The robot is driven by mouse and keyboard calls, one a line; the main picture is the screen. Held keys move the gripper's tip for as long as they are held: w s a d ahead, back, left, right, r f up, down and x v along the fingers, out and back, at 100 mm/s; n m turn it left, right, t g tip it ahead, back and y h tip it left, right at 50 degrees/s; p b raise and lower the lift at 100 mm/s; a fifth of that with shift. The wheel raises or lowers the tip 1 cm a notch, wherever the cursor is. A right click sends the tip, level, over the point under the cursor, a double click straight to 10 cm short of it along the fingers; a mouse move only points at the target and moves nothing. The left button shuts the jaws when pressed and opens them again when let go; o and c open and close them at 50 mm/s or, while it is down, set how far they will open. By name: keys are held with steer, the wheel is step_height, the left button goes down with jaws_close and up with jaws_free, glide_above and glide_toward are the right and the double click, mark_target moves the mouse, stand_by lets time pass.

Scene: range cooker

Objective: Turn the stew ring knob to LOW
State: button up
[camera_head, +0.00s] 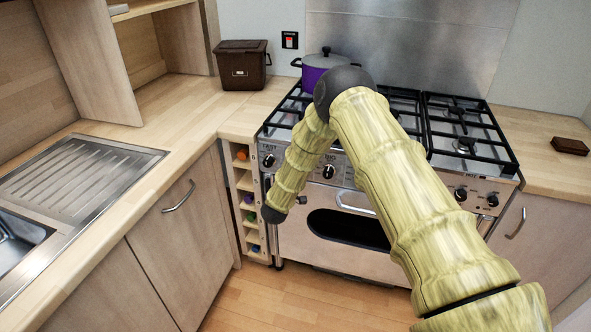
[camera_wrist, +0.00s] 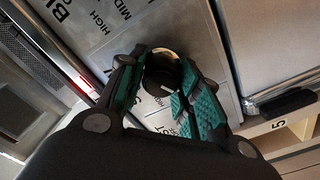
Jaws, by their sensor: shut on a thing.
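In the wrist view my gripper (camera_wrist: 163,78) has its two green-padded fingers on either side of a dark round knob (camera_wrist: 160,66) on the steel control panel. The jaws are shut on it. A short white mark shows on the knob. Its own name is covered, so I take it as the stew ring knob from its place beside the BIG label. The BIG knob (camera_head: 328,171) and the leftmost knob (camera_head: 268,160) show on either side of the forearm.
A purple pot (camera_head: 315,72) stands on the hob's back left. An oven handle (camera_head: 357,205) runs below the panel. A narrow bottle rack (camera_head: 238,177) adjoins the cooker's left side. A brown bin (camera_head: 242,66) stands on the counter. More knobs (camera_head: 460,194) are at the right.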

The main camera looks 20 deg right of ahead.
steer(key=shift+a, duration=0.1)
stand_by(0.3)
steer(key=o, duration=1)
steer(key=v, duration=1.2)
